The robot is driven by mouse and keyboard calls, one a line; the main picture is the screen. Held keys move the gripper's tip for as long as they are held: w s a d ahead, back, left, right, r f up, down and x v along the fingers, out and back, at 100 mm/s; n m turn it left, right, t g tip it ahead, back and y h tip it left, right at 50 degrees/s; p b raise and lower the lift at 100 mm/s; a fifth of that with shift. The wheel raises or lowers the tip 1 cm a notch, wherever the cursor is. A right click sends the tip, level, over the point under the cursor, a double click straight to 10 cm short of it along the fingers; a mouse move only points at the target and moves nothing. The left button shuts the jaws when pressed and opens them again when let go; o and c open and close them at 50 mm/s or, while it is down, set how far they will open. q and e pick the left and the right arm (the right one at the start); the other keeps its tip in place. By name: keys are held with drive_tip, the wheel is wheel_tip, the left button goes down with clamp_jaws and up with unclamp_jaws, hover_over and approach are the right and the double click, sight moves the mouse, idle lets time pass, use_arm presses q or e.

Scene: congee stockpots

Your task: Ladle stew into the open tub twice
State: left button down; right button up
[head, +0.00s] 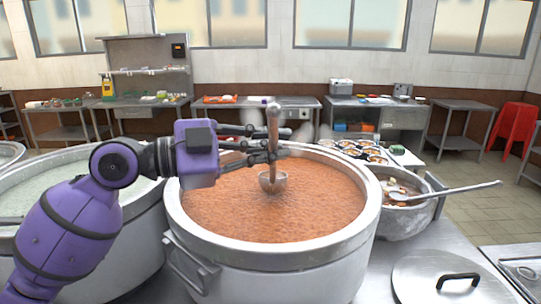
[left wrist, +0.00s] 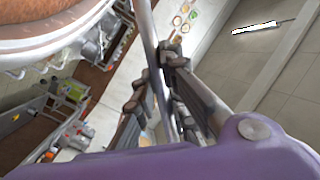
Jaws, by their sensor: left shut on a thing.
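My left gripper (head: 268,152) is shut on the upright handle of a ladle (head: 273,120), over the large stew pot (head: 174,215). The ladle's bowl hangs below the fingers, at or just above the orange-brown stew (head: 310,205); I cannot tell whether it touches or what it holds. In the left wrist view the fingers (left wrist: 158,88) close around the metal handle (left wrist: 147,35), and the bowl is out of sight. An open metal tub (head: 405,226) right of the pot holds chunky food, with another long-handled utensil (head: 455,190) across it. My right gripper is out of view.
A second large pot (head: 130,235) with pale contents stands left, behind my left arm. A round lid (head: 437,280) lies on the counter at the front right. Several small filled bowls (head: 350,152) stand behind the stew pot. Tables line the back wall.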

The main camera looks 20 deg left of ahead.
use_arm(q)
wheel_tip(320, 180, up, 3)
drive_tip(key=shift+r+p, duration=0.1)
drive_tip(key=shift+p, duration=0.5)
wheel_tip(320, 180, up, 2)
drive_tip(key=shift+r+p, duration=0.2)
drive_tip(key=shift+p, duration=0.35)
wheel_tip(320, 180, up, 2)
drive_tip(key=shift+r+p, duration=0.1)
drive_tip(key=shift+p, duration=0.45)
drive_tip(key=shift+r, duration=0.45)
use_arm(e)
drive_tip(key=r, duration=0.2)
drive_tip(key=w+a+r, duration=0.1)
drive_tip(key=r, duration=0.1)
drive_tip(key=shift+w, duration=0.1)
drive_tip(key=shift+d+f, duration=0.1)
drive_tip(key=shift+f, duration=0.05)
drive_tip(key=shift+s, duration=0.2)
